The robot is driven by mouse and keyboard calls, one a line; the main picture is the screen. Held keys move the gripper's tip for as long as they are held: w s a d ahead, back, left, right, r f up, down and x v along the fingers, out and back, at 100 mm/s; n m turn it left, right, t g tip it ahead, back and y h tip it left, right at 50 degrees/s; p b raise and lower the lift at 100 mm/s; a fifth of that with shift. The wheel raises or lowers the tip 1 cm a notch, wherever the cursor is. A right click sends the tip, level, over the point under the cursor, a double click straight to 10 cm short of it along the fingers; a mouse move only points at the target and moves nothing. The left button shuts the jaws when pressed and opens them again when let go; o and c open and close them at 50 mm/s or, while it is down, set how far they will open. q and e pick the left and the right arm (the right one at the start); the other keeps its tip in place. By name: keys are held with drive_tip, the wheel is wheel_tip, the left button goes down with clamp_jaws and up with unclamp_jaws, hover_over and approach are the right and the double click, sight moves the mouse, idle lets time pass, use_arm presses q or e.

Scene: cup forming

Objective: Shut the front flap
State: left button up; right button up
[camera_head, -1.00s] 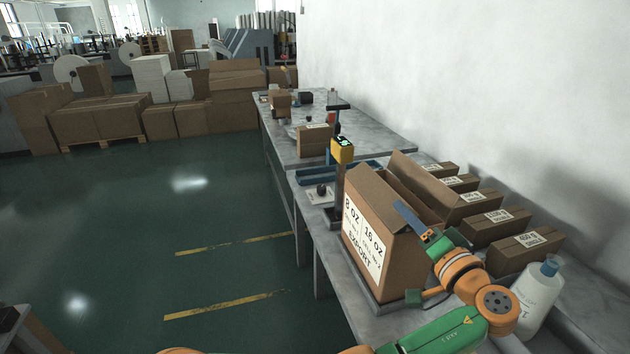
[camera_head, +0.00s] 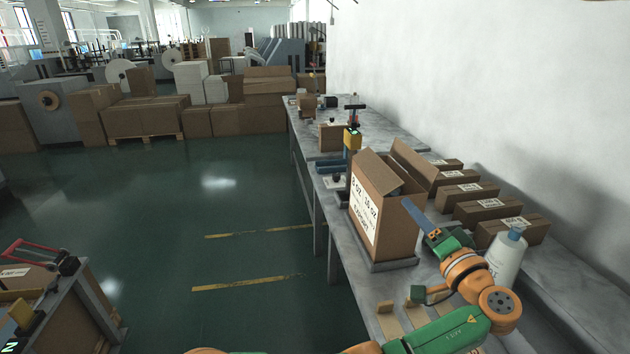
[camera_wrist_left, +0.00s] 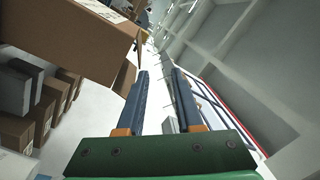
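The tall brown carton (camera_head: 398,229) stands on a grey base on the table, its printed label facing left. Its top is open: one flap (camera_head: 372,172) stands up on the left and another (camera_head: 412,168) leans outward at the back right. My left gripper (camera_head: 410,208) is at the carton's near right top edge, partly hiding it. In the left wrist view the two blue fingers (camera_wrist_left: 160,76) are apart with nothing between them. The carton (camera_wrist_left: 70,42) is at upper left there, a flap edge (camera_wrist_left: 125,76) close to the left finger. My right gripper is not in view.
Several small labelled cartons (camera_head: 487,209) stand in a row along the wall. A white bottle (camera_head: 506,258) with a blue cap is just right of my left arm. A post with a yellow device (camera_head: 352,140) stands behind the carton. Cardboard pieces (camera_head: 389,320) lie on the near table.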

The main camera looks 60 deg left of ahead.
use_arm(q)
drive_tip(key=s+a+r+n+g+y, duration=0.2)
drive_tip(key=s+a+r+g+y, duration=0.15)
drive_tip(key=a, duration=0.55)
drive_tip(key=s+a+r+n+g+y, duration=0.15)
drive_tip(key=s+a+r+g, duration=0.3)
drive_tip(key=a, duration=0.45)
drive_tip(key=a+f+m+t+h, duration=0.1)
drive_tip(key=f+m+t+h, duration=0.1)
drive_tip(key=f, duration=0.8)
drive_tip(key=a+f+m+t+h, duration=0.2)
drive_tip(key=f+m, duration=0.4)
drive_tip(key=f, duration=0.5)
drive_tip(key=s+a+f+m+t+h, duration=0.1)
drive_tip(key=f+m+t+h, duration=0.2)
drive_tip(key=f, duration=0.8)
drive_tip(key=shift+a+f+m+h, duration=0.3)
drive_tip(key=shift+m+h, duration=0.55)
drive_tip(key=shift+h, duration=0.25)
